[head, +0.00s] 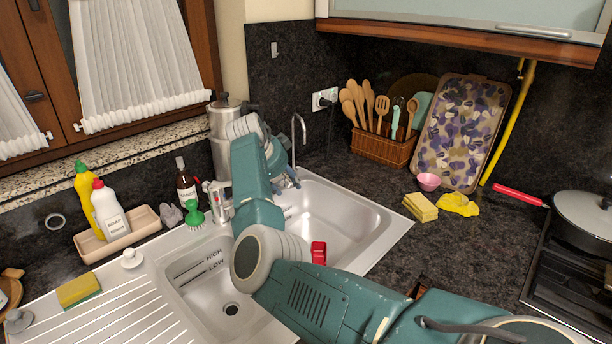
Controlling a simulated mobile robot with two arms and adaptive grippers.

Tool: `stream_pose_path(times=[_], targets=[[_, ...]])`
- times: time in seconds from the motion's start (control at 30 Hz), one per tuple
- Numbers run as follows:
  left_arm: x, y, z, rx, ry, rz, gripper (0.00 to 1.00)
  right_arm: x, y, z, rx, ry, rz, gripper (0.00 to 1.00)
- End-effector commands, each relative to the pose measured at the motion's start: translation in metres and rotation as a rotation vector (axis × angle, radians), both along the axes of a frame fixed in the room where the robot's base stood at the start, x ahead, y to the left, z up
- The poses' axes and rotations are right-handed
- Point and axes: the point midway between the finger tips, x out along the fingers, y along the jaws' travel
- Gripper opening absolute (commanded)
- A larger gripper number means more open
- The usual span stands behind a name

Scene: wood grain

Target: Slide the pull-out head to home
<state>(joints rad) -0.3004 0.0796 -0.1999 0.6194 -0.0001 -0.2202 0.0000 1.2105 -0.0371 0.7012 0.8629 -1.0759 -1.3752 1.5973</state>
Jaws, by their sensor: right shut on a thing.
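The sink tap (217,200) stands at the back edge of the steel sink, left of my right arm. My right gripper (290,182) points down over the back of the right basin and is shut on the pull-out head (287,211). Only a small silvery part of the head shows below the fingers. My arm covers the space between the tap and the gripper, so I cannot tell how far the head sits from its seat. My left gripper is not in view.
A slim curved tap (300,130) rises just behind my gripper. A red item (319,252) is in the right basin (350,220). Bottles on a tray (118,240), a green brush (194,215) and a dark bottle (186,186) stand left. Sponges (420,207) lie right.

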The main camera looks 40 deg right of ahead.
Motion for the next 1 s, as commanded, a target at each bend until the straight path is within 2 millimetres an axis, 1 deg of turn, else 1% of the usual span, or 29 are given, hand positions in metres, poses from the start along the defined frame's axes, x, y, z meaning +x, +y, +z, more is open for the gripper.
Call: stream_pose_path(times=[0.03, 0.2, 0.3, 0.57, 0.6, 0.67, 0.7, 1.0], targets=[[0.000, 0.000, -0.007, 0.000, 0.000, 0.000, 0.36, 0.008, 0.007, -0.006, 0.000, -0.005, 0.004, 0.00], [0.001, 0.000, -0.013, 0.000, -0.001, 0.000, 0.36, 0.020, 0.020, -0.015, 0.002, -0.007, 0.002, 0.00], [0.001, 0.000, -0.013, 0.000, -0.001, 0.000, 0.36, 0.023, 0.024, -0.017, 0.004, -0.008, 0.001, 0.00], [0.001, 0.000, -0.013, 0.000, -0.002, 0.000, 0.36, 0.023, 0.027, -0.019, 0.007, -0.006, 0.005, 0.00], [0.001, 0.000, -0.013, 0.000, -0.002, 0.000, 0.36, 0.023, 0.027, -0.019, 0.007, -0.005, 0.005, 0.46], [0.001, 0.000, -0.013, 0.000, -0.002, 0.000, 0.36, 0.023, 0.027, -0.019, 0.007, -0.004, 0.006, 0.58], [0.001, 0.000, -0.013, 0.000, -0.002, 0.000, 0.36, 0.023, 0.027, -0.019, 0.006, -0.004, 0.005, 0.60], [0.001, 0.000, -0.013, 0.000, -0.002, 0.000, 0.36, 0.022, 0.024, -0.017, 0.002, -0.005, 0.001, 0.60]])
